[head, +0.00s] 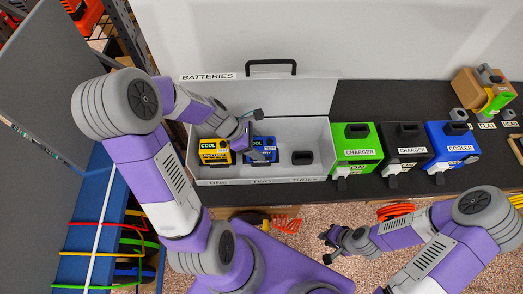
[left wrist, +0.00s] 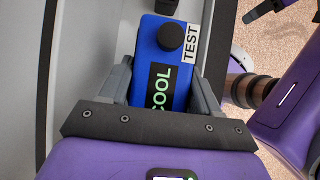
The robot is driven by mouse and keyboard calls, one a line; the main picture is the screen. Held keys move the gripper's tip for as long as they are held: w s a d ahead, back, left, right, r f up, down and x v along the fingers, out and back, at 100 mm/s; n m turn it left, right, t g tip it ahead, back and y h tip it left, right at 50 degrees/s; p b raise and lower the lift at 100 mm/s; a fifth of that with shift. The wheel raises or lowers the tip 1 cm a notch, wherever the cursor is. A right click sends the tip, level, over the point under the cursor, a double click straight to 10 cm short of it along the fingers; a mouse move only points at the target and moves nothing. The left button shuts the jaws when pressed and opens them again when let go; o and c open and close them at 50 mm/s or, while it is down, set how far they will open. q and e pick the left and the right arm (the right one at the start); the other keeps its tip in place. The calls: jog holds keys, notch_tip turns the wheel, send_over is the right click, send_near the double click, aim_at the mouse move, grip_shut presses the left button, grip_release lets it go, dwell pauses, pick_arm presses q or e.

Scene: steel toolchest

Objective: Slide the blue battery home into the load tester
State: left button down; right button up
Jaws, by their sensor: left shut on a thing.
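The blue battery (head: 262,150) is in the middle part of the open white case, above the label TWO. My left gripper (head: 248,130) reaches down to it from above. In the left wrist view the blue battery (left wrist: 160,65) shows a black knob, a COOL label and a TEST tag, and lies between the two fingers of the left gripper (left wrist: 160,95), which are shut on it. My right gripper (head: 328,246) is low in the middle, its dark fingers apart and empty. I cannot make out a unit marked as the load tester.
The case's raised lid (head: 290,92) stands behind.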

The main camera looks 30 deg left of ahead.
pick_arm(q)
jog(key=shift+r+p, duration=0.5)
jog(key=shift+r, duration=0.05)
jog(key=shift+r+p, duration=2.05)
jog(key=shift+p, duration=0.05)
